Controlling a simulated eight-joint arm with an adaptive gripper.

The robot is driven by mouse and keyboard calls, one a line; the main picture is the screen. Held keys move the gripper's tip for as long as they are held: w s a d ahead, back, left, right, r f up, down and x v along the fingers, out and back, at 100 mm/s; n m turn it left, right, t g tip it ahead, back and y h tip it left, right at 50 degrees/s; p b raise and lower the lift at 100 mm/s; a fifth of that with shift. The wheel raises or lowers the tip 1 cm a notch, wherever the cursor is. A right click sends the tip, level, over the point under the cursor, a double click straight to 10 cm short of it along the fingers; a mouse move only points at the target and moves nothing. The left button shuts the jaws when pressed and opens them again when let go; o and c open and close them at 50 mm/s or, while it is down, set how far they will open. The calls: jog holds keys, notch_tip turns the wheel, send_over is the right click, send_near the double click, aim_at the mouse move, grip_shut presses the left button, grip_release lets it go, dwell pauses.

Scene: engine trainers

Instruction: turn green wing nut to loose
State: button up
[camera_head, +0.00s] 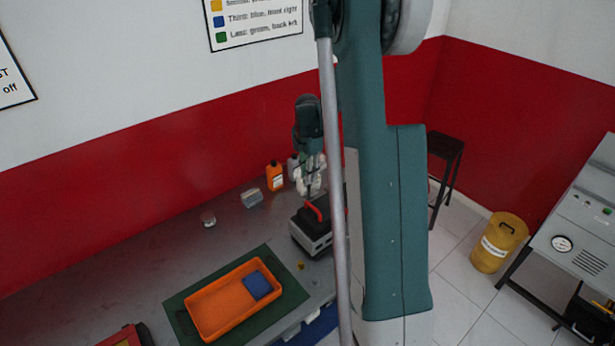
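My gripper (311,178) hangs pointing down from its dark wrist, above the far part of the grey bench. Its fingers are small and blurred against pale shapes behind, so I cannot tell whether they are open or shut. Just below it stands a dark grey block-like unit (316,241) with a red curved part (313,211) on top. My arm covers the right side of this unit. I cannot make out a green wing nut; it may be hidden by the gripper or arm, or be too small to see.
An orange bottle (275,177) and a grey box (251,197) stand left of the gripper. A small jar (208,220) is farther left. In front, an orange tray (205,321) holding a blue item (258,285) lies on a green mat (262,329). A wall sign (255,20) lists colours.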

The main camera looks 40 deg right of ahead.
jog(key=shift+f, duration=0.4)
grip_shut()
jog(key=shift+m+b, duration=0.6)
grip_release()
jog(key=shift+r, duration=0.15)
